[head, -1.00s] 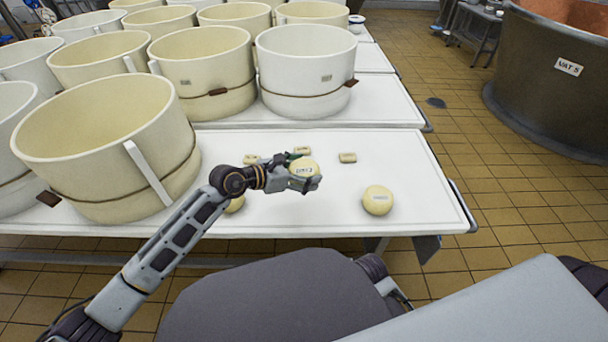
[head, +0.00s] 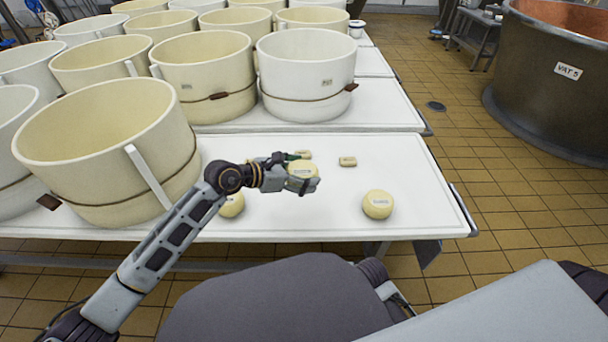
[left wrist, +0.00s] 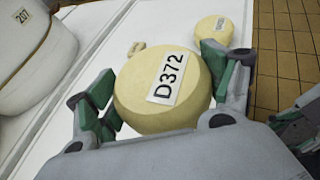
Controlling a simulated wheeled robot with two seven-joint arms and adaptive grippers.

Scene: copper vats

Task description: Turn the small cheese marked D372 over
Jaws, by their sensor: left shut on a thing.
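The small cheese marked D372 (left wrist: 160,88) is a pale yellow round with a white label. In the left wrist view its label faces the camera and reads D372. My left gripper (left wrist: 165,95) has its green-padded fingers on either side of the cheese and is shut on it. In the head view the cheese (head: 302,168) sits in the left gripper (head: 303,174) over the middle of the white table; whether it touches the table I cannot tell. Its underside is hidden.
On the white table (head: 420,205) a second round cheese (head: 377,204) lies to the right and another (head: 231,205) beside my left wrist. Small cheese blocks (head: 347,161) lie behind. Large cream tubs (head: 105,150) stand left and behind.

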